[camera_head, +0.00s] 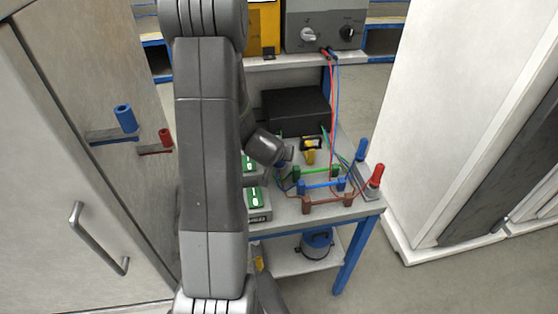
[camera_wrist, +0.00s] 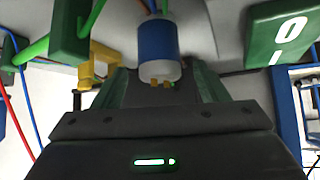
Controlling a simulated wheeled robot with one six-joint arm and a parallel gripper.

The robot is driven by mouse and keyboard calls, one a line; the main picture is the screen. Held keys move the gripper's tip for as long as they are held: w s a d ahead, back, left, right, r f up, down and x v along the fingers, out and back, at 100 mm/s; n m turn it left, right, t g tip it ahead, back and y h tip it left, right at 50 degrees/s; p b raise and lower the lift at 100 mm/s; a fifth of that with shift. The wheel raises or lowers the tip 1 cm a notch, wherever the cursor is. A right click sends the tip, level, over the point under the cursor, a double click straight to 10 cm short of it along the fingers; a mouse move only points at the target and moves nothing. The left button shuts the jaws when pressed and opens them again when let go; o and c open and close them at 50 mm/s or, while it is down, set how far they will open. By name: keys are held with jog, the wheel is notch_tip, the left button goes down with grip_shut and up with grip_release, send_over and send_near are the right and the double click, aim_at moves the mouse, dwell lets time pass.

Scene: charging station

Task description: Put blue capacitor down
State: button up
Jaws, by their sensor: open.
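The blue capacitor (camera_wrist: 158,42) shows in the wrist view as a blue cylinder with a white end and small yellowish terminals. It lies in front of my gripper (camera_wrist: 157,82), between the lines of its two fingers, with gaps at both sides. My gripper is open and does not clasp it. What supports the capacitor is hard to tell. In the head view my gripper (camera_head: 284,156) is over the left part of the worktable (camera_head: 368,208), and my arm hides part of that area. I cannot make out the capacitor clearly there.
Green switch boxes (camera_head: 255,200) stand beside my gripper. Coloured terminal bars and wires, including a brown bar (camera_head: 327,203), crowd the table to the right. A black box (camera_head: 297,110) stands behind. Blue (camera_head: 361,150) and red (camera_head: 376,175) handles stand at the right edge.

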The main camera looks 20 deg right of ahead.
jog(key=shift+w+d+f, duration=0.2)
jog(key=shift+w+f, duration=0.05)
jog(key=shift+f, duration=0.05)
jog(key=shift+r, duration=0.1)
jog(key=c, duration=1.2)
